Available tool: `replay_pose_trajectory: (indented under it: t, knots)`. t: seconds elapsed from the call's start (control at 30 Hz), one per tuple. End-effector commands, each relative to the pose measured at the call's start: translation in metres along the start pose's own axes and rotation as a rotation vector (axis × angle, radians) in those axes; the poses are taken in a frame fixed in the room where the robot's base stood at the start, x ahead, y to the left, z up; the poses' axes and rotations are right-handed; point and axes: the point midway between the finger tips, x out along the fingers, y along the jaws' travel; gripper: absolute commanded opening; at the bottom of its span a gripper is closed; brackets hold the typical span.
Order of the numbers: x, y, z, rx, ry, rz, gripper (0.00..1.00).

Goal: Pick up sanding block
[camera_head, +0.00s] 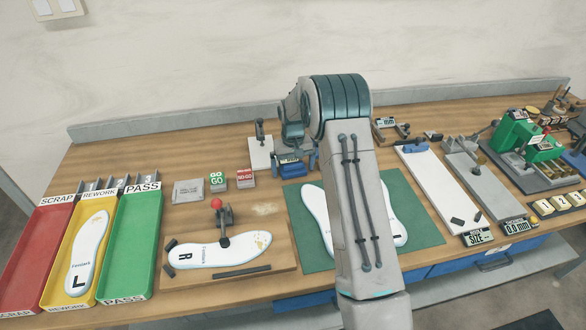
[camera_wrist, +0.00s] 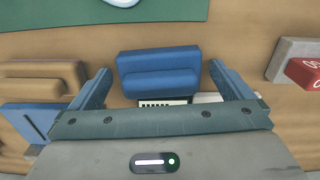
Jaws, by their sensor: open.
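A blue block (camera_wrist: 158,72) with a stepped top, which looks like the sanding block, lies on the wooden bench in the wrist view. It also shows as a small blue shape below my gripper in the head view (camera_head: 290,168). My gripper (camera_wrist: 160,77) is open, with one finger on each side of the block and a gap at both sides. In the head view, my gripper (camera_head: 294,163) is at the back of the bench, partly hidden by my own arm. Whether the fingers are down at the block's height I cannot tell.
A red block (camera_wrist: 307,75) on a grey base stands to the right in the wrist view. A tan block (camera_wrist: 45,72) and a blue slotted piece (camera_wrist: 32,122) are at left. The green mat (camera_head: 418,208) with insoles lies in front.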

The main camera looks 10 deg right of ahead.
Motion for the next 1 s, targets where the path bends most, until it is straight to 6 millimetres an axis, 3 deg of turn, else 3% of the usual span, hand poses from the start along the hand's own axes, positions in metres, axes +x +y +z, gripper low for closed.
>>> replay_pose_trajectory:
  t: [0.07,0.23,0.27,0.67,0.77,0.9,1.0]
  knots:
    - [0.000,0.000,0.000,0.000,0.000,0.000,1.00]
    - [0.000,0.000,0.000,0.000,0.000,0.000,0.56]
    - [0.000,0.000,0.000,0.000,0.000,0.000,0.51]
    - [-0.006,0.000,-0.001,0.000,0.002,0.000,0.51]
    - [-0.014,0.000,-0.001,0.000,0.004,0.000,0.51]
    - [-0.040,0.000,-0.001,0.000,0.007,0.001,0.51]
    - [-0.050,0.007,0.016,0.002,0.002,0.001,0.51]
